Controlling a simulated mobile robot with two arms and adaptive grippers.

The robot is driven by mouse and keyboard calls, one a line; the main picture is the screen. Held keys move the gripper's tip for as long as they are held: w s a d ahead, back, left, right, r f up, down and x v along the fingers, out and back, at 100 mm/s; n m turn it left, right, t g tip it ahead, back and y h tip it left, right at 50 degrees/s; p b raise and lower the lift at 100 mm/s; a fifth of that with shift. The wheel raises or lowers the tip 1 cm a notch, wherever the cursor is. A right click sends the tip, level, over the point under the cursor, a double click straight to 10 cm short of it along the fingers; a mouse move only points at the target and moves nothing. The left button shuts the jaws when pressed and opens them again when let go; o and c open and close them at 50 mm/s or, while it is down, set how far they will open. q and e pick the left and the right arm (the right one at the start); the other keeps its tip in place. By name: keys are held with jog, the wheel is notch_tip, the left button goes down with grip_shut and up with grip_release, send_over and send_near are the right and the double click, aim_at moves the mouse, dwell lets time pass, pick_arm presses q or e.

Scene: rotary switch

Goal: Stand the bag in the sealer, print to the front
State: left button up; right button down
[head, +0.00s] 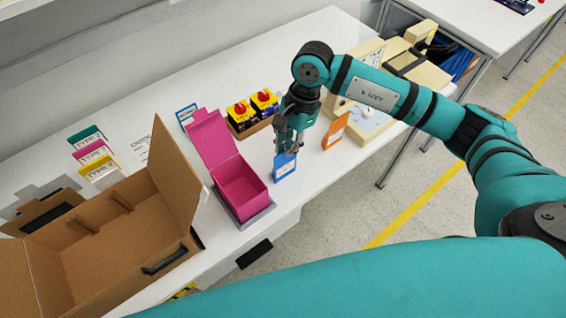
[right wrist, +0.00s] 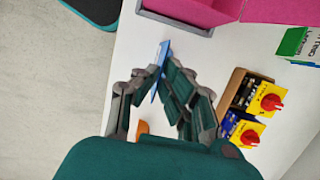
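A flat blue-and-white bag or card (head: 284,168) hangs at my right gripper (head: 288,151), upright near the front edge of the table. In the right wrist view the blue piece (right wrist: 161,60) shows nearly edge-on between the fingertips (right wrist: 161,71), which are closed on it. Its print is too small to read. A similar orange-and-white piece (head: 336,131) stands to the right. A cream machine with a dial (head: 369,123), possibly the sealer, is behind my right arm and partly hidden by it. My left gripper is not in view.
An open magenta box (head: 238,187) stands left of the gripper. Yellow switches with red knobs (head: 252,107) sit in a cardboard tray behind it. A large open cardboard box (head: 110,245) and TYPE cards (head: 93,152) are at the left. More cream equipment (head: 415,70) stands at the right.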

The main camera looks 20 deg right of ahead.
jog(key=shift+s+a+p+v, duration=0.1)
jog(key=shift+a+p+v, duration=0.25)
jog(key=shift+v, duration=0.75)
jog(key=shift+s+a+p+v, duration=0.15)
jog(key=shift+p+v, duration=0.3)
jog(key=shift+v, duration=0.65)
jog(key=shift+s+a+p+v, duration=0.1)
jog(key=shift+a+p+v, duration=0.25)
jog(key=shift+v, duration=0.75)
jog(key=shift+d+r, duration=0.1)
jog(key=shift+r, duration=0.05)
